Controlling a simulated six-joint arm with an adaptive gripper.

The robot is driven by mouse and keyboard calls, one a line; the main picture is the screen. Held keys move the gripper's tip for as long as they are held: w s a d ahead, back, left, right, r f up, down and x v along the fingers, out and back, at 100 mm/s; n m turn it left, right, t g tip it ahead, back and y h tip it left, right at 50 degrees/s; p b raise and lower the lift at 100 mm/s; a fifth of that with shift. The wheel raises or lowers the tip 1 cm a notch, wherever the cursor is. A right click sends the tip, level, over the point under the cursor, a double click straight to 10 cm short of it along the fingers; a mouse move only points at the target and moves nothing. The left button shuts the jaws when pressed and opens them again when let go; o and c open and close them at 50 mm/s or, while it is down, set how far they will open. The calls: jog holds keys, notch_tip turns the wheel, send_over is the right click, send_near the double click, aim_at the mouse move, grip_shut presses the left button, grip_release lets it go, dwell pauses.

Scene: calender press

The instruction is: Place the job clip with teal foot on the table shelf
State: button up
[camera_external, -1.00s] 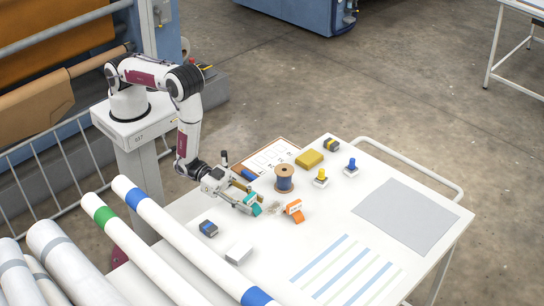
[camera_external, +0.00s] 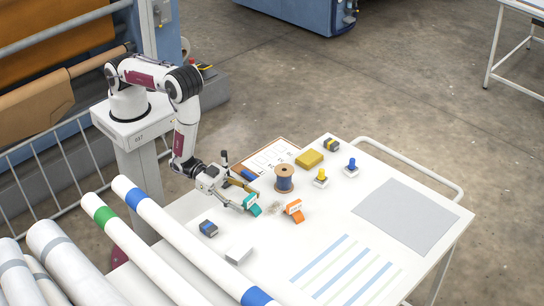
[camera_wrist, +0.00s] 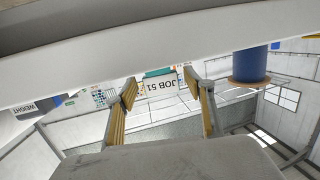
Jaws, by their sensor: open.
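The job clip with teal foot (camera_external: 252,204) stands on the white table (camera_external: 268,237) near its left side. In the wrist view its white label (camera_wrist: 160,85) reads "JOB 51", and a strip of its teal foot (camera_wrist: 159,72) shows. My gripper (camera_external: 240,197) is open, low over the table at the clip. In the wrist view its yellow-padded fingers (camera_wrist: 163,103) are spread, with the label between them in the picture and gaps on both sides. I cannot make out which part is the table shelf.
An orange clip (camera_external: 294,208) and a blue thread spool (camera_external: 284,183) stand close by on the right. A dark block (camera_external: 208,228) and white block (camera_external: 239,253) lie in front. Large rolls (camera_external: 160,232) line the left edge. The grey mat (camera_external: 408,216) is clear.

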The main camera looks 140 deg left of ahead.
jog(key=shift+a+v, duration=0.15)
jog(key=shift+v, duration=1.3)
jog(key=shift+a+v, duration=0.15)
jog(key=shift+v, duration=1.25)
jog(key=shift+w+r, duration=0.35)
jog(key=shift+w, duration=0.1)
jog(key=shift+g, duration=0.7)
jog(key=w+r, duration=0.1)
jog(key=r, duration=0.1)
jog(key=w+r, duration=0.2)
jog(key=shift+d, duration=0.25)
jog(key=s+d+r+g+h, duration=0.1)
jog(key=s+d+r+g, duration=0.1)
jog(key=r, duration=0.6)
jog(key=s+d+r+g+h, duration=0.1)
jog(key=r+g, duration=0.1)
jog(key=r, duration=0.6)
jog(key=s+r+m+g, duration=0.1)
jog(key=s+r, duration=0.5)
jog(key=s, duration=0.9)
jog(key=s+d+r+m+g+h, duration=0.1)
jog(key=s+r+g, duration=0.3)
jog(key=s, duration=1.2)
jog(key=shift+r, duration=0.9)
jog(key=shift+o, duration=0.6)
jog(key=shift+w+d, duration=0.1)
